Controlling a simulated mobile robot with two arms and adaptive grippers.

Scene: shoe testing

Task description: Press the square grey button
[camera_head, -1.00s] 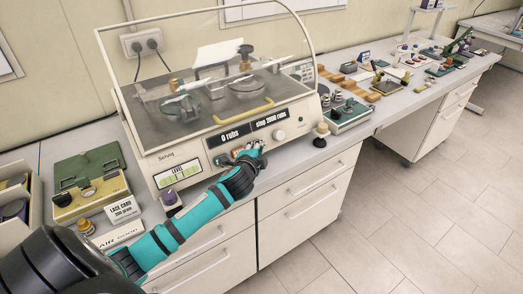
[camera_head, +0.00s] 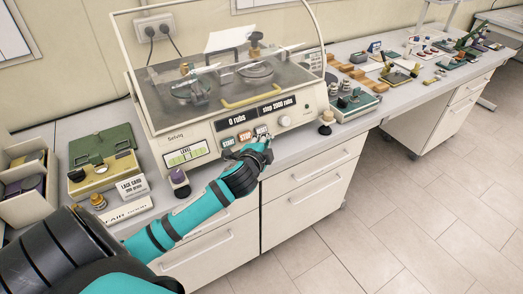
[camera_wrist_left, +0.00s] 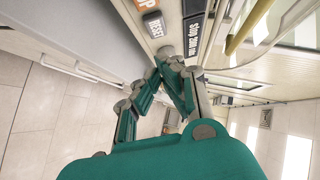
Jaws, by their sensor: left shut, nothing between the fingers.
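The rubbing tester (camera_head: 165,145) has a row of labelled square buttons on its front panel. The grey RESET button (camera_head: 262,130) is at the right end of the row, beside the orange STOP button (camera_head: 245,136) and the START button (camera_head: 228,142). The grey button also shows in the left wrist view (camera_wrist_left: 153,22). My left gripper (camera_head: 259,140) is shut and empty, just in front of and below the RESET button. In the left wrist view its fingertips (camera_wrist_left: 168,56) are close to the panel, to the lower right of the button; contact cannot be told. My right gripper is out of view.
A round knob (camera_head: 284,121) is right of the buttons. Shoe parts and tools lie along the bench to the right.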

